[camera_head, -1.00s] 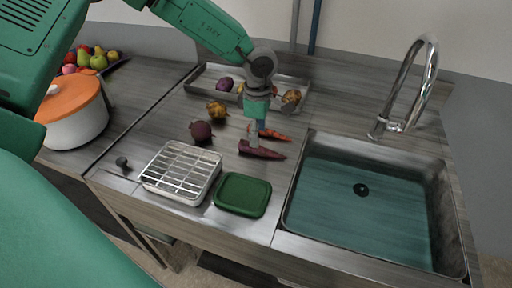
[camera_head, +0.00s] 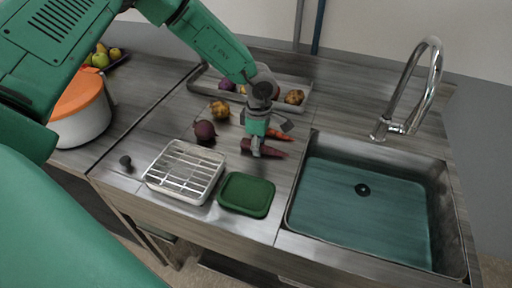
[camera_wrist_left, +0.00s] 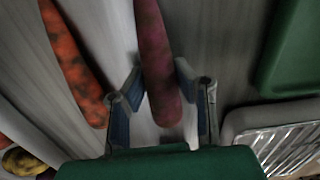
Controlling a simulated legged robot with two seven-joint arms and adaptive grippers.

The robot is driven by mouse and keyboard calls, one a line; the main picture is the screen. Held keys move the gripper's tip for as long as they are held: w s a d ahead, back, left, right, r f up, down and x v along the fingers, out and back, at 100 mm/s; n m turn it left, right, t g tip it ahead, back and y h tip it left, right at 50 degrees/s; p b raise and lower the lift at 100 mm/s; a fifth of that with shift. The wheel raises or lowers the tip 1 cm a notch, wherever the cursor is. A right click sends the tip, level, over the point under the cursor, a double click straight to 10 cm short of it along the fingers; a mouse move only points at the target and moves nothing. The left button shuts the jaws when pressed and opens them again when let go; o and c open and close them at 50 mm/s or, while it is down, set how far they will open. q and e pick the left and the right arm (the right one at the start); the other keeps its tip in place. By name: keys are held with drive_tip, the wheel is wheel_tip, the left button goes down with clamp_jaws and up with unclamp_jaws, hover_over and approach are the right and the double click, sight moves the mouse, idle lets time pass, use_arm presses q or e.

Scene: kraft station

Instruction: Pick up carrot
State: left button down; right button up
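A dark purple carrot (camera_head: 264,149) lies on the counter left of the sink. An orange carrot (camera_head: 279,134) lies just behind it. My left gripper (camera_head: 270,142) is over the carrots with its fingers spread. In the left wrist view, the purple carrot (camera_wrist_left: 155,45) has one end between the two open fingers (camera_wrist_left: 159,78), with gaps on both sides. The orange carrot (camera_wrist_left: 75,62) lies outside the fingers, to the left. The gripper hides part of the carrots in the head view. My right gripper is not in view.
A beet (camera_head: 204,131) and a yellowish round vegetable (camera_head: 220,109) sit nearby. A metal tray (camera_head: 196,82) is behind. The sink (camera_head: 360,215) with tap (camera_head: 425,85) is right; a pot (camera_head: 82,115) is left.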

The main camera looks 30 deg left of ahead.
sight(263, 146)
use_arm(q)
drive_tip(key=shift+d, duration=0.4)
drive_tip(key=shift+d+r, duration=0.2)
wheel_tip(263, 146, up, 4)
drive_tip(key=shift+w+d+r, duration=0.1)
drive_tip(key=shift+r, duration=0.15)
drive_tip(key=r, duration=0.2)
drive_tip(key=a+r, duration=0.1)
drive_tip(key=r, duration=0.1)
drive_tip(key=shift+a+r, duration=0.15)
drive_tip(key=shift+r, duration=0.15)
drive_tip(key=shift+d+r, duration=0.3)
drive_tip(key=shift+d, duration=0.35)
drive_tip(key=shift+a, duration=0.55)
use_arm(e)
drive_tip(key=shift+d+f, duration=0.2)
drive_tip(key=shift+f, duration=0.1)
